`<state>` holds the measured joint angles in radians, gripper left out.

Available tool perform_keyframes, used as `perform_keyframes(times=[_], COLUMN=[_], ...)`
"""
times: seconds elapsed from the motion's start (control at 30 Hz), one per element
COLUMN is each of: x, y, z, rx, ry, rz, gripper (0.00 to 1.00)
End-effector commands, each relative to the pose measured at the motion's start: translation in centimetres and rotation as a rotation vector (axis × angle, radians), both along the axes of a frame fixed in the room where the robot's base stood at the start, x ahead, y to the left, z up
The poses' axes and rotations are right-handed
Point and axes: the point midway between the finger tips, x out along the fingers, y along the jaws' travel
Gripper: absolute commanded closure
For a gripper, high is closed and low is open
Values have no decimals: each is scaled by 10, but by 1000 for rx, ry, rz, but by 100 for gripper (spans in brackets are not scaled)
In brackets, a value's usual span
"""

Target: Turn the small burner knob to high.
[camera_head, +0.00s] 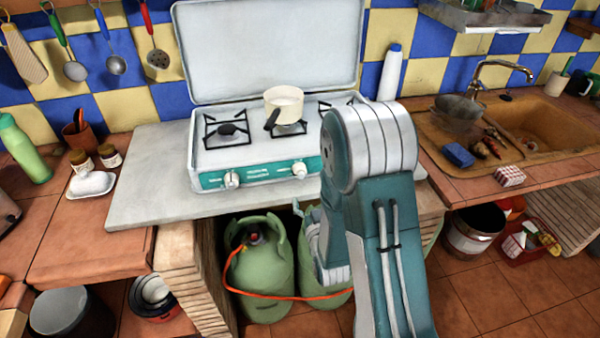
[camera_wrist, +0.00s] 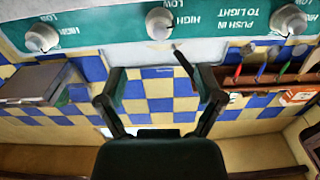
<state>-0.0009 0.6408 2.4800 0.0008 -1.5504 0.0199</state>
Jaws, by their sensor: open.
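The white camping stove (camera_head: 262,150) stands on the counter with its lid up. Its teal front panel carries a left knob (camera_head: 232,180) and a middle knob (camera_head: 299,169); my arm hides the panel's right end. The wrist view, upside down, shows three whitish knobs: one at the left (camera_wrist: 41,37), one in the middle (camera_wrist: 159,23), one at the right (camera_wrist: 289,19), with HIGH and LOW labels. I cannot tell which is the small burner's. My gripper (camera_wrist: 162,88) is open and empty, its fingers apart below the middle knob in that view, touching no knob.
A cream pot (camera_head: 284,103) with a dark handle sits on the middle burner. A white bottle (camera_head: 391,73) stands right of the stove. Green gas cylinders (camera_head: 262,270) with an orange hose are under the counter. The worktop (camera_head: 150,185) left of the stove is bare.

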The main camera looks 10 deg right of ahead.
Motion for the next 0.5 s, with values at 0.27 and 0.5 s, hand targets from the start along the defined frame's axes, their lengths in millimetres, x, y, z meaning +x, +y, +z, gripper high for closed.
perform_keyframes(times=[0.27, 0.5], x=[12, 55], y=[0, 0], z=[0, 0], rx=[88, 86], ry=[-1, -2], rz=[0, 0], gripper=[14, 14])
